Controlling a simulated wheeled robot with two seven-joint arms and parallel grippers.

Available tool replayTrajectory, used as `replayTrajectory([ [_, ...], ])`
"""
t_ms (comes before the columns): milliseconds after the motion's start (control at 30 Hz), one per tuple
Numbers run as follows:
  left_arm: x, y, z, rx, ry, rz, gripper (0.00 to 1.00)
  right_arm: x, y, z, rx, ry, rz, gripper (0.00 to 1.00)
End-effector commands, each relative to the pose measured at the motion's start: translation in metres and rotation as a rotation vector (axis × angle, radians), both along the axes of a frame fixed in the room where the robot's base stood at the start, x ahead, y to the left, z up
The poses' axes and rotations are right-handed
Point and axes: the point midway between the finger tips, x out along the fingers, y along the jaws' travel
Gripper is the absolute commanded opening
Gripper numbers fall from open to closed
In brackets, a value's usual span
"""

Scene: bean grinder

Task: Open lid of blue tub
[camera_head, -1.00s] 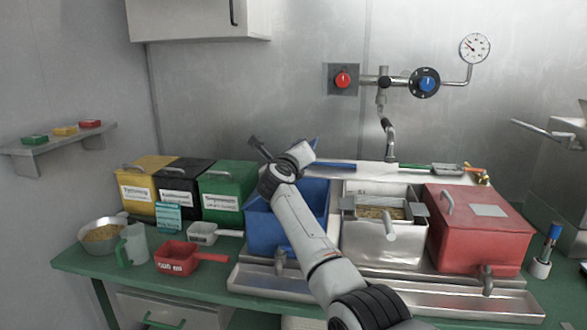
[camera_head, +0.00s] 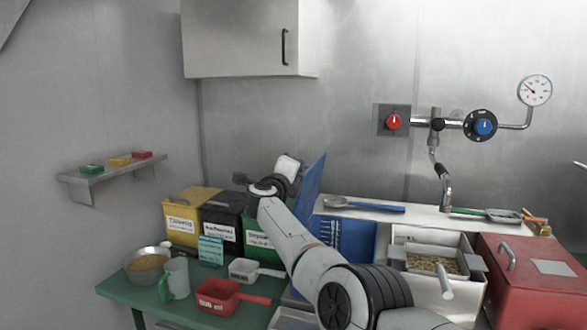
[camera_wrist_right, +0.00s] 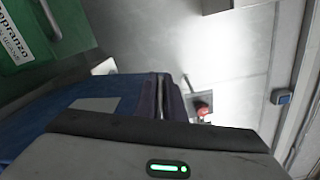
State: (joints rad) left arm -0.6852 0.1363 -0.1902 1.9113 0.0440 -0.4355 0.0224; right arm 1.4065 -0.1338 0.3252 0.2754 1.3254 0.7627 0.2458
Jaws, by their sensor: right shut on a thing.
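The blue tub (camera_head: 347,240) stands between the green bin and the metal bin, partly behind my right arm. Its blue lid (camera_head: 311,188) is raised and stands steeply tilted at the tub's left side, so the tub is open at the top. My right gripper (camera_head: 294,178) is at the lid's left face. In the right wrist view the blue lid (camera_wrist_right: 40,120) with a grey label lies close along the dark fingers (camera_wrist_right: 166,97). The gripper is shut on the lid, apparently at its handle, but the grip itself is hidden. My left gripper is not in view.
The green bin (camera_head: 262,247), black bin (camera_head: 221,222) and yellow bin (camera_head: 183,215) stand left of the tub. A blue-handled scoop (camera_head: 375,207) lies on the ledge behind it. The metal bin (camera_head: 432,240) and red tub (camera_head: 525,275) stand to the right.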

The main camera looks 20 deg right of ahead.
Motion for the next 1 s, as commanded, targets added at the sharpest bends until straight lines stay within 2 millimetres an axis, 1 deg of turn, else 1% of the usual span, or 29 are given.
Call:
replayTrajectory([
  [233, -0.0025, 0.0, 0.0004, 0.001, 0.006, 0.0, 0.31, -0.0022, -0.0062, -0.0033, -0.022, 0.025, -0.015, 0.0],
  [567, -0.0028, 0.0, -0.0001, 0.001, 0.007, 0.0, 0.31, -0.002, -0.0057, -0.0042, -0.022, 0.028, -0.017, 0.0],
  [600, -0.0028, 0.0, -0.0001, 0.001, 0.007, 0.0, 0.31, -0.0021, -0.0058, -0.0042, -0.022, 0.028, -0.017, 0.12],
  [700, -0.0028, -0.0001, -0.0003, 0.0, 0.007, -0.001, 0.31, -0.002, -0.0057, -0.004, -0.022, 0.028, -0.016, 0.28],
  [1000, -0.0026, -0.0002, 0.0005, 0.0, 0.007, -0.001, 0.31, -0.0018, -0.0037, -0.0017, -0.023, 0.024, -0.013, 0.28],
])
